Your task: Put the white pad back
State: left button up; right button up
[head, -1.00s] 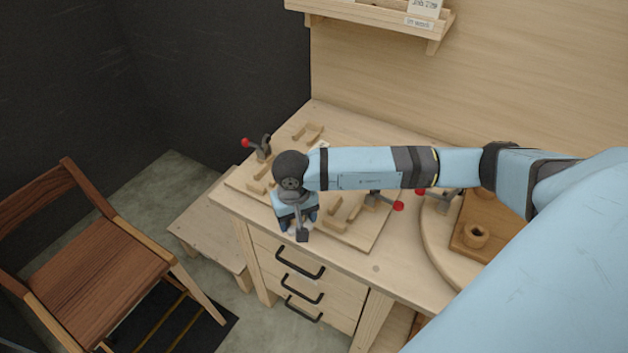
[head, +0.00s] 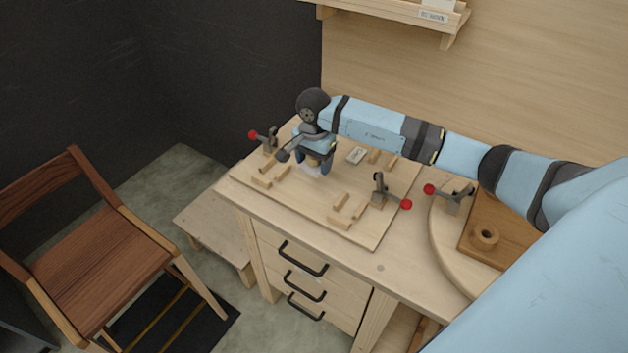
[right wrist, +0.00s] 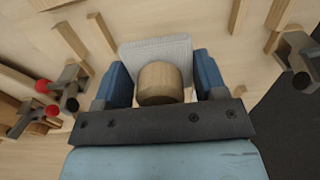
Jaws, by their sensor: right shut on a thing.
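The white pad (right wrist: 150,48) has a round wooden knob (right wrist: 160,84) and sits between the blue fingers of my right gripper (right wrist: 163,76), which is shut on the knob. In the head view my right gripper (head: 315,165) points down over the left-middle part of the light wooden board (head: 300,208), among small wooden blocks. A small pale part of the pad (head: 311,173) shows below the fingers there. I cannot tell whether the pad touches the board. My left gripper is not in view.
Clamps with red knobs stand at the board's left (head: 268,141) and right (head: 384,190). Another clamp (head: 455,196) is by the round plate (head: 440,243) at right. A small label (head: 356,155) lies behind the gripper. A chair (head: 95,265) stands at left; a shelf (head: 400,12) hangs above.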

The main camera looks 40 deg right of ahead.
aim_at(314, 190)
notch_tip(314, 190, down, 8)
jog(key=shift+r+p, duration=0.2)
jog(key=shift+p, duration=0.3)
jog(key=shift+f, duration=0.4)
jog(key=shift+f, duration=0.2)
jog(key=o, duration=0.9)
jog(key=shift+r, duration=0.1)
